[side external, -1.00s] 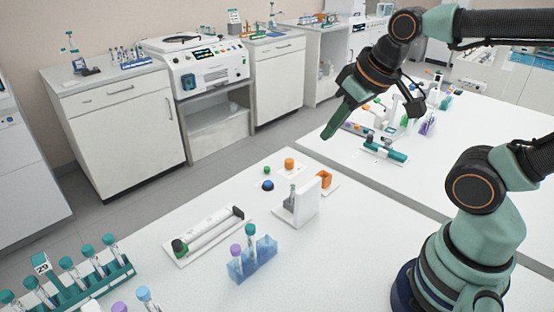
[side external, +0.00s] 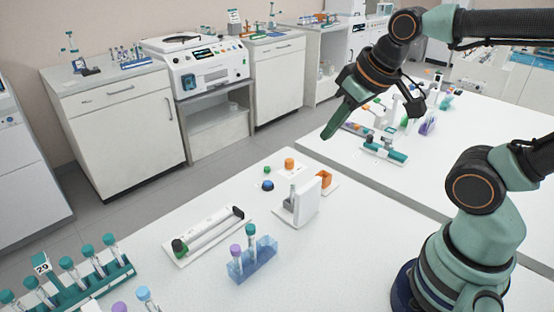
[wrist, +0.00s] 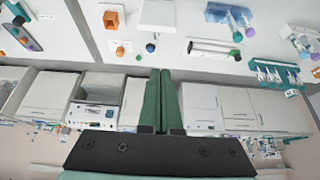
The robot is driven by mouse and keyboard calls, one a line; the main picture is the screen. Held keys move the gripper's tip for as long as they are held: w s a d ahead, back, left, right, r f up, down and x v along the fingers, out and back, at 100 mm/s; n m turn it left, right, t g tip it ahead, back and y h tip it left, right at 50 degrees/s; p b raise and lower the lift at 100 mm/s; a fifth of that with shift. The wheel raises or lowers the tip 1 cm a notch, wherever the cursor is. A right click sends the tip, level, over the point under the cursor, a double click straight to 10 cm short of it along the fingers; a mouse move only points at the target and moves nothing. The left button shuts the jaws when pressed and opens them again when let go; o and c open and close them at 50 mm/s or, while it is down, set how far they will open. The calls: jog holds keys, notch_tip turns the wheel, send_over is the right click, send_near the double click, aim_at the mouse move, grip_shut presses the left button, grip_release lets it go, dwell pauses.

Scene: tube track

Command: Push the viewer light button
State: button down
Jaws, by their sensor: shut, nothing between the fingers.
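A white viewer stand (side external: 308,203) with an upright panel is on the near bench, with a clear tube-like piece at its front. Behind it to the left are a blue domed button (side external: 267,185), a small green button (side external: 267,170) and an orange knob (side external: 289,163). I cannot tell which is the light button. In the wrist view the blue button (wrist: 150,48) and orange knob (wrist: 119,51) lie beyond the fingertips. My gripper (side external: 326,135) is shut and empty, raised above the bench's far edge and apart from the buttons; its green fingers (wrist: 160,75) meet in the wrist view.
A tray with a clear tube (side external: 210,233), a blue rack with capped tubes (side external: 254,260) and a teal tube rack (side external: 75,284) stand on the near bench. An orange holder (side external: 324,178) is behind the viewer.

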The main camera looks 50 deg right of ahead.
dwell(0.4)
jog(key=g, duration=0.6)
send_over(268, 182)
notch_tip(268, 182, down, 9)
notch_tip(268, 182, down, 14)
jog(key=shift+f, duration=0.1)
dwell(0.7)
